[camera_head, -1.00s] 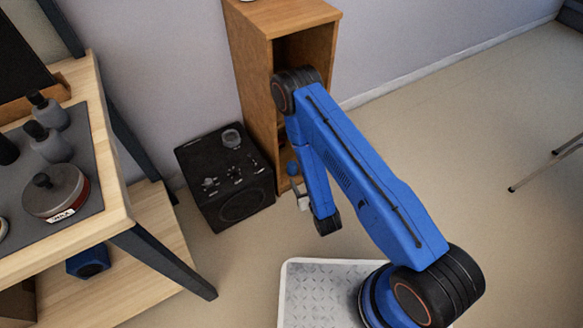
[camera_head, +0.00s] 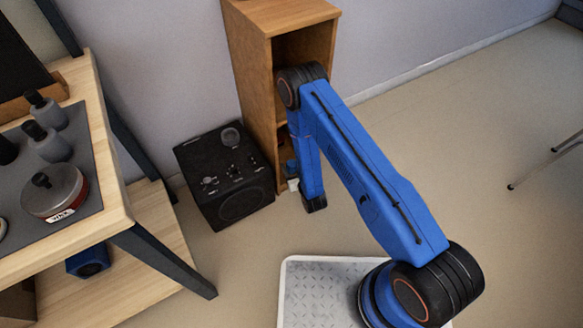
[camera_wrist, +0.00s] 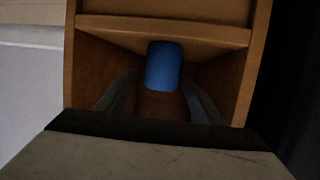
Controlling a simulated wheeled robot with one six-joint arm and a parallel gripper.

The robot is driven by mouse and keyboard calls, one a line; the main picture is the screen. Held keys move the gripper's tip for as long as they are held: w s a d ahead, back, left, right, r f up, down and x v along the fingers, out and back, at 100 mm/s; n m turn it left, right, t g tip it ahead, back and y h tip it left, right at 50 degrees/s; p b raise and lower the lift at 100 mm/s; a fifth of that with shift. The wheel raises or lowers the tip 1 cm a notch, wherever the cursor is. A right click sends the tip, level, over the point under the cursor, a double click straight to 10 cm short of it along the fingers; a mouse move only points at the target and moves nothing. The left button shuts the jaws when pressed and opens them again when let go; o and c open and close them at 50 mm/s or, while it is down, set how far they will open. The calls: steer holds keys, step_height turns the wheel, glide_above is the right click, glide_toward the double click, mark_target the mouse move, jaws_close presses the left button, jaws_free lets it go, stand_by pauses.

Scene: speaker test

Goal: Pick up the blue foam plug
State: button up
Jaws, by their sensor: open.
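The blue foam plug (camera_wrist: 163,66) is a small blue cylinder inside a low compartment of the wooden shelf unit. In the wrist view it lies ahead of my open gripper (camera_wrist: 161,105), centred between the two dark fingers, with clear space around it. In the head view a small patch of the plug (camera_head: 291,166) shows at the shelf's lower opening, just left of my blue arm. My gripper (camera_head: 293,184) is at that opening, mostly hidden behind the arm. Nothing is held.
The wooden shelf unit (camera_head: 257,75) has side walls close on both sides of my gripper and a board above the plug. A black speaker (camera_head: 225,176) stands on the floor left of it. A wooden workbench (camera_head: 115,200) is at the left. Open floor lies to the right.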

steer(key=shift+x, duration=2.7)
steer(key=c, duration=1.1)
